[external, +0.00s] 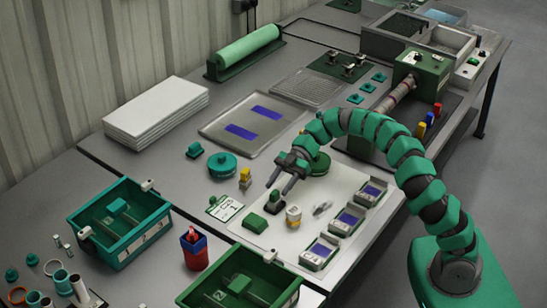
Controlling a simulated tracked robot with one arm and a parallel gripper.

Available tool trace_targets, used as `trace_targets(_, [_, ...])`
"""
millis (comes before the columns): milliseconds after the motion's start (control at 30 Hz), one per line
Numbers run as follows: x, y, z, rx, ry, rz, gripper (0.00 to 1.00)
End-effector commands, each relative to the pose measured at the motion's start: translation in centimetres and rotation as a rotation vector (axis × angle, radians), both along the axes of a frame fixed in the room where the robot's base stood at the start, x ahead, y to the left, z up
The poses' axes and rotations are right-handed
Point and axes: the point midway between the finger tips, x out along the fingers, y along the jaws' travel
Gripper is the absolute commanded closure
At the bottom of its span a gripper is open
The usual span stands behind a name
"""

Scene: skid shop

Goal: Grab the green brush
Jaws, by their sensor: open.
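My gripper (280,184) is open and empty, its two dark fingers pointing down over the white mat (335,185). Just below the fingertips stands a small dark-green piece with a black upright grip (275,201). A plain green block (255,223) lies to its lower left at the mat's edge. I cannot tell for sure which of these two is the green brush, as bristles do not show. The fingers appear apart from both.
Several small devices with blue screens (346,221) line the mat's right side.

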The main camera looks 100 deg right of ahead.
Motion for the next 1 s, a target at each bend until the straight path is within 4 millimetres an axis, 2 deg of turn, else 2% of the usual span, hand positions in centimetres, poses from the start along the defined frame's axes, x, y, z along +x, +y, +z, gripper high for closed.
trace_targets(200, [0.0,0.0,-1.6,0.001,0.001,0.0,0.55])
trace_targets(500, [3.0,3.0,-3.2,0.0,0.001,0.0,0.55])
trace_targets(767, [3.3,3.2,-3.2,-0.002,0.001,-0.002,0.55])
trace_targets(800, [3.3,3.2,-3.2,-0.002,0.001,-0.002,0.6])
trace_targets(933, [3.3,3.2,-3.2,-0.002,0.001,-0.002,0.96])
trace_targets(1000, [3.3,3.2,-3.2,-0.002,0.001,-0.002,1.0])
